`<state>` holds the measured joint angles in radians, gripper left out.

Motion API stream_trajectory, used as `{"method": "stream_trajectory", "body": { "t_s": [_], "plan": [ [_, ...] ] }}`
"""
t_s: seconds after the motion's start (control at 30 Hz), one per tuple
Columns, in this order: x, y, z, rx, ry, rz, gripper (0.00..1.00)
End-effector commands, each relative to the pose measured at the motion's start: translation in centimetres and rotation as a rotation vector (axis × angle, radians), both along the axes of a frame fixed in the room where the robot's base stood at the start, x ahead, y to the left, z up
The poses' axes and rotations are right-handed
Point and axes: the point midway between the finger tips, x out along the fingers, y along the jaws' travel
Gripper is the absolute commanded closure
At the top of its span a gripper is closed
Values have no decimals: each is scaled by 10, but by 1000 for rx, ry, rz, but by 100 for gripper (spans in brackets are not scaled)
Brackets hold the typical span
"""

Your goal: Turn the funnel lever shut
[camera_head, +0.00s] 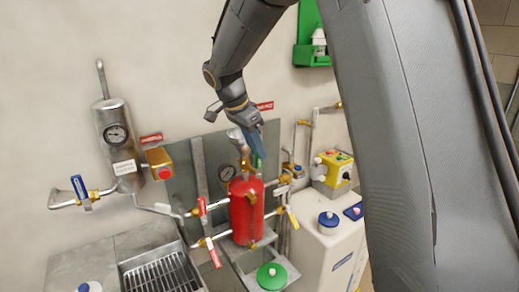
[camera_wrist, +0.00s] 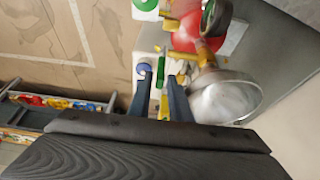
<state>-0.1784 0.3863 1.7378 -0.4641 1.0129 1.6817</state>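The steel funnel (camera_head: 236,134) sits above the red tank (camera_head: 246,208); its wide bowl (camera_wrist: 224,97) fills the right of the wrist view. Brass fittings (camera_head: 245,158) join it to the tank top. My gripper (camera_head: 256,148) is just right of the funnel, pointing down, its blue-grey fingers close to a small green part (camera_head: 257,163). In the wrist view my gripper (camera_wrist: 158,76) has its two fingers apart, with a gap between them. Narrow green and yellow parts (camera_wrist: 160,73) show in this gap; I cannot tell which is the funnel lever, or whether a finger touches it.
A round gauge (camera_head: 228,173) and pipes with red-handled valves (camera_head: 214,252) stand left of the tank. A yellow control box (camera_head: 334,170) and white cabinet (camera_head: 335,245) stand to the right. A green-lidded jar (camera_head: 271,276) is in front. The wall is close behind.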

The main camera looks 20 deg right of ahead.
Motion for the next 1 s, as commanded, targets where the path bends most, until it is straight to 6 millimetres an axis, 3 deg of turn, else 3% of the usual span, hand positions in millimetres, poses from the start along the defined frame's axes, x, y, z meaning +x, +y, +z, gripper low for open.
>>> {"method": "stream_trajectory", "body": {
  "t_s": [0.2, 0.47, 0.57, 1.0],
  "plan": [
    [1, -6, -14, 0, 0, 0, 82],
    [2, -7, -16, 1, 0, -1, 82],
    [2, -7, -15, 1, 0, -1, 99],
    [2, -11, -14, 24, 6, -6, 100]
  ]
}}
